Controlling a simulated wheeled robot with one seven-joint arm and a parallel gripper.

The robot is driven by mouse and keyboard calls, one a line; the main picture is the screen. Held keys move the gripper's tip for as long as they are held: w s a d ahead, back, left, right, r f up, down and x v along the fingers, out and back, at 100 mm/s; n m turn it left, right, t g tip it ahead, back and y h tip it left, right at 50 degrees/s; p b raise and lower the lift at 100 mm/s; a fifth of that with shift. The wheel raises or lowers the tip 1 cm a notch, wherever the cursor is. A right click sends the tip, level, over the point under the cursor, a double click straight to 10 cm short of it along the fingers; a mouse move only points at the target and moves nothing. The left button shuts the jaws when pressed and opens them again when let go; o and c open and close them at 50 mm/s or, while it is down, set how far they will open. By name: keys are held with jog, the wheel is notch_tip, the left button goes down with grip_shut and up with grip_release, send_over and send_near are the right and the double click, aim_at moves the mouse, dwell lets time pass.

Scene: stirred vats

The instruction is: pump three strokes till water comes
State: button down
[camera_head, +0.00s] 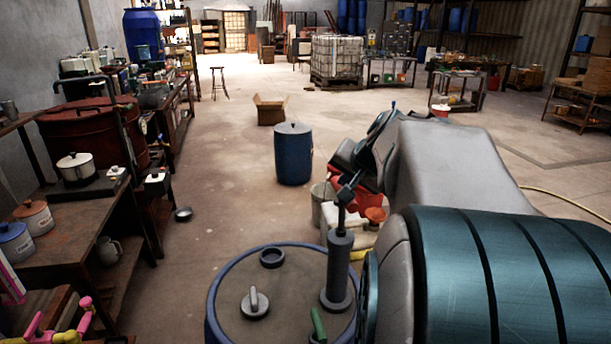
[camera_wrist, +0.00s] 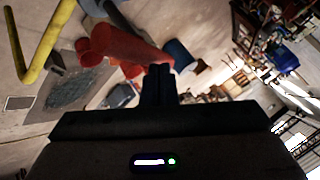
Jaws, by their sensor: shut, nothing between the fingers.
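A grey hand pump (camera_head: 338,268) stands upright on the lid of a blue drum (camera_head: 250,300) at the bottom of the head view. Its thin rod rises from the top to a dark piece just below my wrist. I cannot tell whether that piece is the pump's handle or part of my gripper. My arm comes in from the right and hides the drum's right side. In the wrist view my gripper (camera_wrist: 160,74) is shut and empty. I cannot make out the pump there for certain. No water shows.
A red container (camera_head: 374,188) and a pale bucket (camera_head: 323,200) stand behind the pump. A blue lidded drum (camera_head: 293,153) and an open cardboard box (camera_head: 270,109) stand farther back. A cluttered bench (camera_head: 62,246) lines the left. The floor between is mostly free.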

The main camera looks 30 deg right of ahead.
jog(key=shift+r, duration=0.1)
jog(key=shift+r+p, duration=2.05)
jog(key=shift+r, duration=1)
jog(key=shift+a+f, duration=0.1)
jog(key=s+a+f+n+g, duration=0.3)
jog(key=s+a+f+n, duration=0.2)
jog(key=s+a+f, duration=0.3)
jog(key=s+a+f+n+g+y, duration=0.1)
jog(key=s+a+f+n+g, duration=0.2)
jog(key=a, duration=1.1)
jog(key=s+f+n, duration=0.2)
jog(key=s+f, duration=0.3)
jog(key=s, duration=0.1)
jog(key=shift+a+f+n, duration=0.15)
jog(key=shift+f+n, duration=0.05)
jog(key=shift+n, duration=0.2)
